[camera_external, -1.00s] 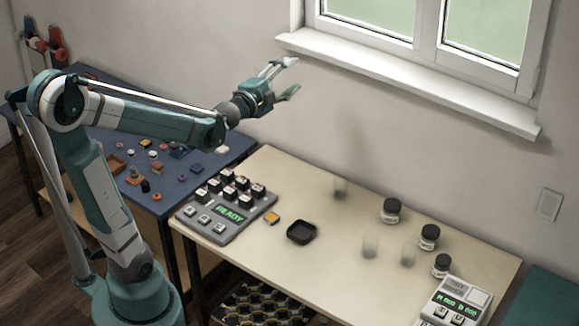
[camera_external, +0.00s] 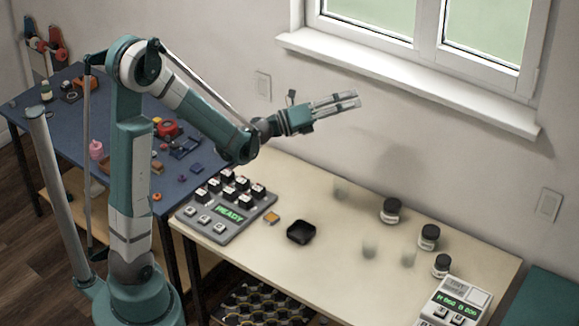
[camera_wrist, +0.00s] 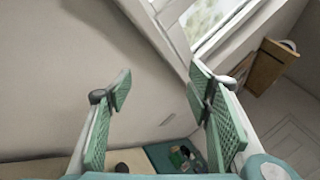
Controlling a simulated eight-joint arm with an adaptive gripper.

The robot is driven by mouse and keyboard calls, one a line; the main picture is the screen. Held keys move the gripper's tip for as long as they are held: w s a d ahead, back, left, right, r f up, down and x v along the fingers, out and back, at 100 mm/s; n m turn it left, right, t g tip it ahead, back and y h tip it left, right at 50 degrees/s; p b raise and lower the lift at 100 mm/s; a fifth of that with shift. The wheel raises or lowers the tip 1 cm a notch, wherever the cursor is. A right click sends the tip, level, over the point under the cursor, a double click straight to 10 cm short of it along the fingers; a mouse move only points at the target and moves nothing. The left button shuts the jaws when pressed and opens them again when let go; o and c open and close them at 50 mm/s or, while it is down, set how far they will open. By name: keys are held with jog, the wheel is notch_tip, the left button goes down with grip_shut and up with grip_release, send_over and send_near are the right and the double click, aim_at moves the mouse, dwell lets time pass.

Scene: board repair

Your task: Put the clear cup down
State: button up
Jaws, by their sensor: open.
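My gripper (camera_external: 352,100) is high above the back of the table, in front of the wall, pointing right. It is open and empty, well apart from every cup. In the wrist view my gripper (camera_wrist: 160,105) shows its two green finger pads spread wide with nothing between them.
Several dark-lidded jars (camera_external: 428,237) stand on the right of the cream table (camera_external: 325,285). A black tray (camera_external: 301,232) is mid-table. A grey READY device (camera_external: 226,215) is left, another device (camera_external: 455,303) front right. A blue table (camera_external: 106,131) holds small parts. A window sill (camera_external: 410,82) juts from the wall.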

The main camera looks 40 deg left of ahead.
jog(key=s+d+f+m+g+h, duration=0.2)
jog(key=d+f+m+g+h, duration=0.15)
jog(key=d+f+m, duration=0.35)
jog(key=m+g+y+b, duration=0.1)
jog(key=m+g+y, duration=0.1)
jog(key=m+g, duration=1)
send_near(377, 244)
jog(key=shift+w+a+f, duration=0.25)
jog(key=shift+a+f, duration=0.05)
jog(key=shift+d, duration=0.1)
jog(key=shift+x, duration=1.2)
jog(key=shift+b, duration=0.3)
jog(key=shift+b+x, duration=0.75)
jog(key=shift+x, duration=1.9)
